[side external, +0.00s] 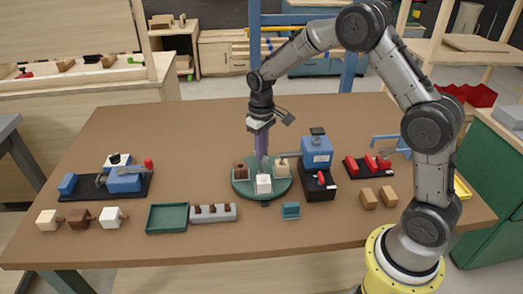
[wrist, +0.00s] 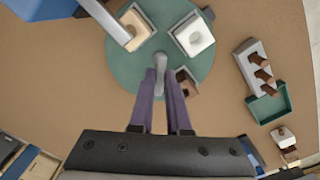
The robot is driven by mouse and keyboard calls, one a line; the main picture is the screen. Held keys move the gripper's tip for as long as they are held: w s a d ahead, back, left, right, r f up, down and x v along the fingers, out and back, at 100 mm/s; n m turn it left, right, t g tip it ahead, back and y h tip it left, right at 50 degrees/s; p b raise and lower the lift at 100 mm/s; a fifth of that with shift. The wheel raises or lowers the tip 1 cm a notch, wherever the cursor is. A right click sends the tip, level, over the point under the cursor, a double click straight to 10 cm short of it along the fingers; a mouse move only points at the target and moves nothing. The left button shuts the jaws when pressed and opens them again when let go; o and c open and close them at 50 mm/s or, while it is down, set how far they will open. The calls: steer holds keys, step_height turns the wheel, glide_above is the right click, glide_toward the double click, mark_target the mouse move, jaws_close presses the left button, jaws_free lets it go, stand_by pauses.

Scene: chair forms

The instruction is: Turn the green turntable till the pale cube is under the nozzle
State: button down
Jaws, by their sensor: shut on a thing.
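The round green turntable (side external: 241,189) stands mid-table and carries a pale cream cube (side external: 282,171), a white cube (side external: 263,184) and a brown cube (side external: 240,172). In the wrist view, the turntable (wrist: 117,62) bears the pale cube (wrist: 145,27), white cube (wrist: 196,35) and brown cube (wrist: 189,85). My gripper (side external: 262,165) points down over the turntable, its purple fingers (wrist: 160,88) shut on the grey turntable handle (wrist: 160,62). The nozzle arm (side external: 288,155) reaches from a blue machine (side external: 317,150) and overlaps the pale cube's edge in the wrist view (wrist: 108,20); exact alignment is unclear.
A green tray (side external: 167,218) and a grey slotted block (side external: 212,213) lie left of the turntable. A blue clamp device (side external: 122,180) is farther left. A teal block (side external: 290,211) stands in front. Two brown blocks (side external: 378,197) lie right. The back left tabletop is clear.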

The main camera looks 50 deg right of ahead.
steer(key=shift+w+r, duration=0.1)
steer(key=shift+r, duration=0.05)
steer(key=c, duration=0.9)
jaws_free()
step_height(320, 180, up, 14)
steer(key=shift+f, duration=0.15)
